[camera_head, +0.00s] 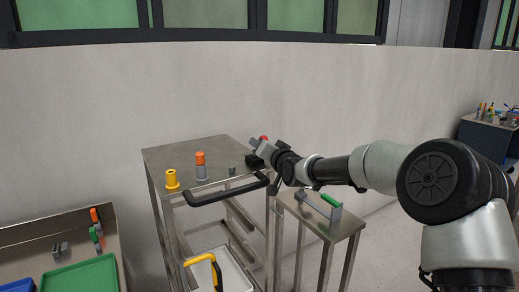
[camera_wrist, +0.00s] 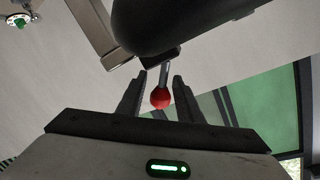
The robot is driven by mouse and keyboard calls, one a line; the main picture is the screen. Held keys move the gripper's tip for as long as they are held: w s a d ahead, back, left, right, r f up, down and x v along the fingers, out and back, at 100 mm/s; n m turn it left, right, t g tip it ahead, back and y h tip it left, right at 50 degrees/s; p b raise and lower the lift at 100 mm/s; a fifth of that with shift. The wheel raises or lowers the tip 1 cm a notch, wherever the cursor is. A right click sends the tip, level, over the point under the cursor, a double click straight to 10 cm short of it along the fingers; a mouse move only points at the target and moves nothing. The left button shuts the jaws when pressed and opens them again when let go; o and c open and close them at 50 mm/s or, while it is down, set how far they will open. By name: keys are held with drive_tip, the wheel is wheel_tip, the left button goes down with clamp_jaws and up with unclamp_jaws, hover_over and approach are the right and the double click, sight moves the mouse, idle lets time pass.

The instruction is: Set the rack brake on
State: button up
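The brake lever shows as a red ball knob (camera_wrist: 160,98) on a thin grey rod in the wrist view. The knob also shows in the head view (camera_head: 263,138) at the right back corner of the metal rack (camera_head: 222,148). My gripper (camera_wrist: 160,75) is open, with one finger on each side of the knob and visible gaps to it. In the head view my gripper (camera_head: 256,146) is beside the rack's top at its right side, partly covering the lever. The lever's base is hidden.
A black handle (camera_head: 228,193) runs along the rack's front. On its top stand a yellow spool (camera_head: 172,181) and an orange-capped cylinder (camera_head: 201,167). A small side table (camera_head: 338,222) with a green-handled item stands at right. A green tray (camera_head: 80,276) lies at lower left.

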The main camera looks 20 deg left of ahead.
drive_tip(key=shift+s+a+f, duration=0.15)
drive_tip(key=b+v, duration=0.1)
drive_tip(key=v, duration=1.6)
